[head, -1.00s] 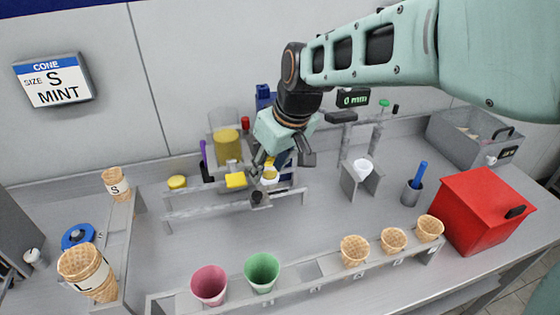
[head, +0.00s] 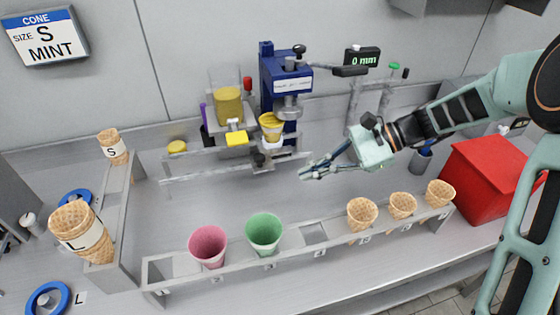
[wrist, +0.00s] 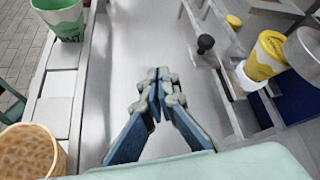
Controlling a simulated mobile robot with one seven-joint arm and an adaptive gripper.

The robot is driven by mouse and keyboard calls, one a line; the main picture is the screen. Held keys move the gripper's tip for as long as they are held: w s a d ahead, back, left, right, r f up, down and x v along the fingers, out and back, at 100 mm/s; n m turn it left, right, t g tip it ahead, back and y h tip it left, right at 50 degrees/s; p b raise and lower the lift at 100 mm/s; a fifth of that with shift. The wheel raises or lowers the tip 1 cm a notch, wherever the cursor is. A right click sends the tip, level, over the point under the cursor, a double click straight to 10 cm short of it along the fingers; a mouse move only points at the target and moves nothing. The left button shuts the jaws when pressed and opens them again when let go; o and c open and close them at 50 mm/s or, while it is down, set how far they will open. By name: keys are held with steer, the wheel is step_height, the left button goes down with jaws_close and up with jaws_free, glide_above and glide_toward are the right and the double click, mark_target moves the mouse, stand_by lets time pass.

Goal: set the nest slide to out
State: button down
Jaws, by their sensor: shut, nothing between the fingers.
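The nest slide sits at the foot of the blue press (head: 285,75), with a black knob (head: 258,159) at its front. The knob also shows in the wrist view (wrist: 205,43). A yellow cup (head: 271,131) stands upright in the nest, beside and in front of the press's grey ram (head: 291,108). The cup also shows in the wrist view (wrist: 263,60). I cannot tell the slide's exact travel. My gripper (head: 303,173) is shut and empty, to the right of and nearer than the knob, apart from it. Its fingertips (wrist: 158,75) meet over bare counter.
A grey rail (head: 190,178) runs in front of the press. A cone rack (head: 315,262) with pink and green cups and several waffle cones spans the front. A red box (head: 485,180) stands right. A yellow-filled dispenser (head: 229,105) stands left of the press. The counter between rail and rack is clear.

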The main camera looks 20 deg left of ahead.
steer(key=w+d+m+t+y+b, duration=0.1)
steer(key=w+d+m+t+y, duration=0.1)
steer(key=w+d+m+y, duration=0.45)
steer(key=s+a, duration=0.2)
steer(key=a, duration=0.6)
steer(key=s+a+f+m+h, duration=0.1)
steer(key=s+a, duration=0.1)
steer(key=a, duration=0.6)
steer(key=shift+f, duration=0.25)
steer(key=shift+s, duration=0.1)
steer(key=s+a+b, duration=0.1)
steer(key=s+a, duration=1)
steer(key=a, duration=0.2)
steer(key=shift+s+a, duration=0.15)
steer(key=shift+s, duration=0.05)
